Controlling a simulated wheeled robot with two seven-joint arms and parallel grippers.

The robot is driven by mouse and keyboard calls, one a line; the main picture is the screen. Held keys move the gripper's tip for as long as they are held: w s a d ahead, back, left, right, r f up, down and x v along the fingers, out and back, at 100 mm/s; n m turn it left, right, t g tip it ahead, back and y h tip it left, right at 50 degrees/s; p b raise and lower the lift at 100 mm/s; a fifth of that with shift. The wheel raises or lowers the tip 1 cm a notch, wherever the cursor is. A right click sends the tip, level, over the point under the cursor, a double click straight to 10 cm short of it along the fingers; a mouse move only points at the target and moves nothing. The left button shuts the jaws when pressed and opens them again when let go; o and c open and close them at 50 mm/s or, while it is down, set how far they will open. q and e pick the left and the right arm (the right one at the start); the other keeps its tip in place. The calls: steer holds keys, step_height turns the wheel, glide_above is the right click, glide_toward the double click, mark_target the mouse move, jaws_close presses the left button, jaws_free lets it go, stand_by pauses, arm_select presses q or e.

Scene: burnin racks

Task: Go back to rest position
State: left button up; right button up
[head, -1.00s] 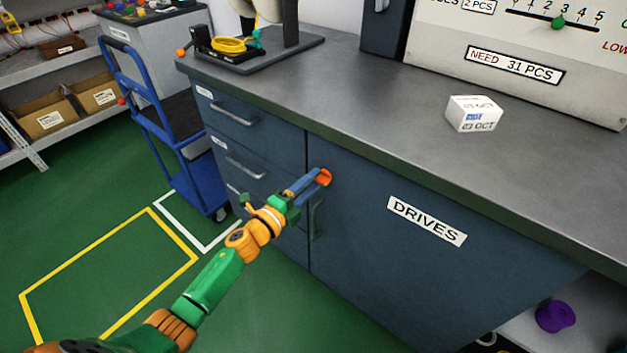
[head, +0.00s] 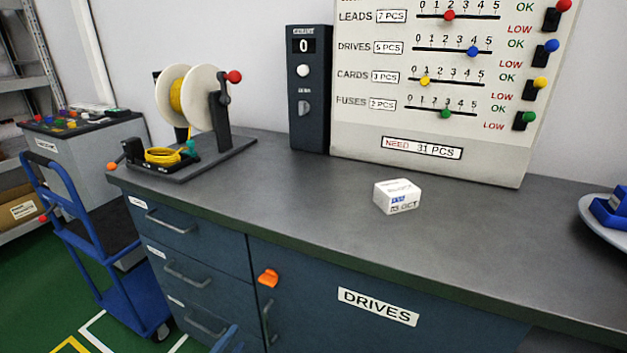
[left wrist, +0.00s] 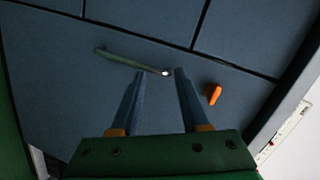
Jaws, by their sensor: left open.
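My left gripper (left wrist: 158,73) is open and empty in the left wrist view, with its two blue fingers apart. In the head view only a bit of a blue finger (head: 228,340) shows at the bottom edge. The gripper is in front of the blue cabinet, apart from the orange latch (head: 268,277) on the DRIVES door (head: 330,285). The latch also shows to the right of the fingers in the left wrist view (left wrist: 213,94). The door's bar handle (head: 267,322) appears beyond the fingertips in the left wrist view (left wrist: 130,61). My right gripper is not seen.
The grey worktop (head: 300,195) holds a white date box (head: 397,196), a spool stand (head: 190,100), a dark counter unit (head: 308,90) and a stock board (head: 430,100). A plate (head: 605,235) with blue items is at right. A blue trolley (head: 120,290) stands left.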

arm_select(q)
steer(key=s+f+n+g+y, duration=0.3)
steer(key=s+f+n+g, duration=0.7)
steer(key=s+f, duration=1.3)
steer(key=s+d+f+n+g+p, duration=0.1)
steer(key=s+n+g, duration=0.1)
steer(key=s, duration=0.5)
steer(key=s+d+f+n+g+p, duration=0.1)
steer(key=s+d+f+n+g, duration=0.1)
steer(key=s, duration=0.6)
step_height(320, 180, up, 12)
steer(key=w+p, duration=0.1)
steer(key=p, duration=1)
steer(key=shift+a, duration=0.25)
steer(key=shift+w, duration=0.1)
